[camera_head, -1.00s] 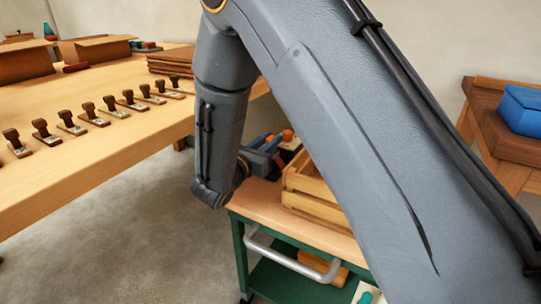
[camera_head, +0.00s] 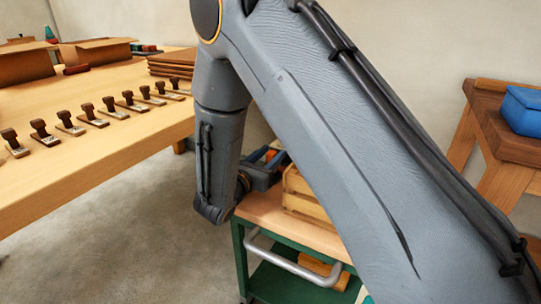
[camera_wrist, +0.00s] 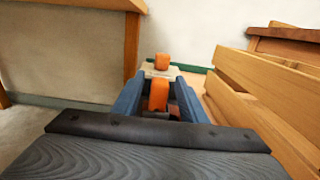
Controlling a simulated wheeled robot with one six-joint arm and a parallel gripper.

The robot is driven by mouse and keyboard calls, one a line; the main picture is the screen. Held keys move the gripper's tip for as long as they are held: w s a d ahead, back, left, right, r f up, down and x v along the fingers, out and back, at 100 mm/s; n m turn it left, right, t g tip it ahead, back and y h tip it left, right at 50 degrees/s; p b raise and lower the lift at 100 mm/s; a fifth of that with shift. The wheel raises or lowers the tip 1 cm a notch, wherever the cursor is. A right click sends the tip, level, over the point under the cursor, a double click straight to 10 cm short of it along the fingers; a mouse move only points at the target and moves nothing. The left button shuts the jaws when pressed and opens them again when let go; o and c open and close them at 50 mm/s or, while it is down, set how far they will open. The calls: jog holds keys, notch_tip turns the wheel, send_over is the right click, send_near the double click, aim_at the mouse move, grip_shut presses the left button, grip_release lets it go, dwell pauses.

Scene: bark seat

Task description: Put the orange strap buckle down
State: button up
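My gripper (camera_wrist: 160,88) has two blue-grey fingers, seen from behind in the wrist view. The orange strap buckle (camera_wrist: 158,96) sits between them and the fingers appear closed on it; part of it shows beyond the fingertips, near a pale strip. In the head view my gripper (camera_head: 266,163) is over the tan top of the green trolley (camera_head: 262,212), left of the wooden crate. The orange buckle (camera_head: 272,154) shows only as a small patch there, partly hidden by my gripper and arm. I cannot tell its exact height above the top.
The slatted wooden crate (camera_head: 306,202) stands on the trolley close to the right of my gripper; it also fills the right of the wrist view (camera_wrist: 262,95). A long workbench (camera_head: 70,165) with several stamps is at left. A blue box (camera_head: 522,110) sits on a brown table at right.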

jog(key=shift+r, duration=0.1)
jog(key=shift+s+a, duration=0.15)
jog(key=shift+s, duration=0.05)
jog(key=p+v, duration=0.1)
jog(key=v, duration=1)
jog(key=shift+s+a+p, duration=0.15)
jog(key=shift+s+p, duration=0.05)
jog(key=shift+p, duration=0.15)
